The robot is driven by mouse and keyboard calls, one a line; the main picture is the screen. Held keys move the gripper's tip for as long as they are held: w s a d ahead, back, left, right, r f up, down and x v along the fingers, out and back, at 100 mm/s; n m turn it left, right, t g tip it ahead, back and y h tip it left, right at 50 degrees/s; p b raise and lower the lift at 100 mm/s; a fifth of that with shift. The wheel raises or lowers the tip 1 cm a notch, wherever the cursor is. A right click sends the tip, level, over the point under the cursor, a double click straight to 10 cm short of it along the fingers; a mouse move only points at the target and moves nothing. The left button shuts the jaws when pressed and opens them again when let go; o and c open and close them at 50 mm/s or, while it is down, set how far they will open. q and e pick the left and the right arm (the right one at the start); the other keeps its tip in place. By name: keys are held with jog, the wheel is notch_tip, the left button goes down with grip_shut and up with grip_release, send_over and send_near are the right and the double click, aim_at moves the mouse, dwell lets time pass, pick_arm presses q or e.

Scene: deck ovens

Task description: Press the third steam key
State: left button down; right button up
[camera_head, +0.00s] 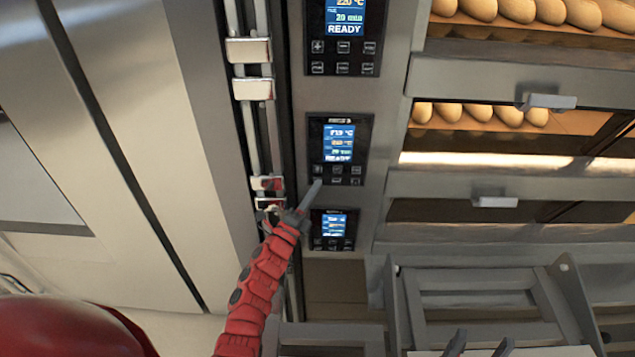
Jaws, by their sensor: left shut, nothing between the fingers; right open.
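Three control panels run down the oven front: a top panel (344,36) reading "READY", a middle panel (338,145), and a lower panel (333,229). Each has a blue screen above small dark keys; the key labels are too small to read, so I cannot tell which are steam keys. My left gripper (315,185) is shut and empty. Its tip overlaps the lower left key of the middle panel; whether it touches is unclear. My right gripper (478,344) is open at the bottom edge, away from the panels.
Oven decks with loaves (515,12) lie to the right, with door handles (547,101) and (494,202) sticking out. Vertical pipes with pale brackets (249,50) run left of the panels. A grey metal frame (480,284) stands at the lower right.

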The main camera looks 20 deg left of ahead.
pick_arm(q)
jog(key=shift+w+r, duration=0.1)
jog(key=shift+r, duration=0.2)
jog(key=shift+a+r, duration=0.1)
jog(key=shift+r, duration=0.3)
dwell(0.4)
jog(key=shift+f+b, duration=0.3)
jog(key=shift+f, duration=0.2)
jog(key=shift+s, duration=0.25)
jog(key=shift+s+d, duration=0.1)
jog(key=shift+d, duration=0.1)
jog(key=shift+s+d+f, duration=0.1)
jog(key=shift+s+d, duration=0.15)
jog(key=shift+s, duration=0.55)
jog(key=shift+s+d+f, duration=0.1)
jog(key=shift+s+d, duration=0.1)
jog(key=shift+s, duration=0.65)
jog(key=shift+s+d, duration=0.25)
jog(key=shift+s, duration=0.55)
